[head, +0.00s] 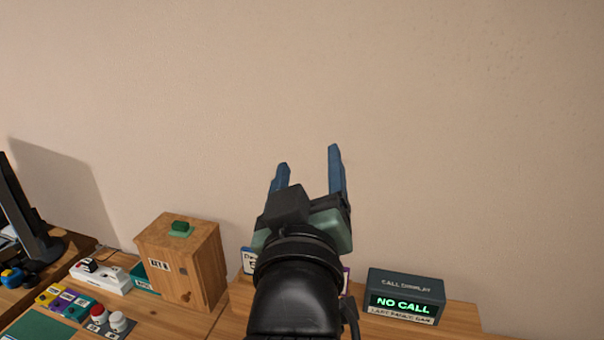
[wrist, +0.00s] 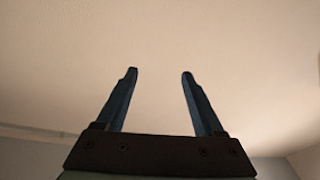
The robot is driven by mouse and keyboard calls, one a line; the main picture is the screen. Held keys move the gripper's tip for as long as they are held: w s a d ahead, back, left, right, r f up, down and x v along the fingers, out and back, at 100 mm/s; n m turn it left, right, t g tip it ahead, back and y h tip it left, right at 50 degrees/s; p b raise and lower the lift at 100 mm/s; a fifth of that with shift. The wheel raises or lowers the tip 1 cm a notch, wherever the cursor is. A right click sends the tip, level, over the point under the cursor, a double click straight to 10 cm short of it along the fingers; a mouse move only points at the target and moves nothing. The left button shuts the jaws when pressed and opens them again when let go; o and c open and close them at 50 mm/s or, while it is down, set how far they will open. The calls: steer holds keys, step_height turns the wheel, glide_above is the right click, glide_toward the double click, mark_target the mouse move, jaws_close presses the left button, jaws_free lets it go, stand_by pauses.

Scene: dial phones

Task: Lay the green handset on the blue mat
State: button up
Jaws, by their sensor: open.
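My gripper (head: 308,160) is raised above the desk in front of the bare wall, with its two blue fingers pointing up and apart. It is open and empty. In the wrist view my gripper (wrist: 158,75) shows both fingers spread, with only the pale ceiling and walls beyond. I see no green handset and no blue mat in either view. My arm hides part of the desk in the middle.
A wooden box (head: 183,262) with a small green block (head: 180,226) on top stands left of my arm. A call display (head: 405,297) reading "NO CALL" stands to the right.

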steer(key=s+r+m+t, duration=0.2)
steer(key=s+r+t, duration=0.2)
steer(key=r, duration=0.6)
steer(key=s+r+m+t+y, duration=0.1)
steer(key=s+r+t, duration=0.3)
steer(key=s+r, duration=0.5)
steer(key=shift+a+r+m, duration=0.45)
steer(key=shift+r+m, duration=0.15)
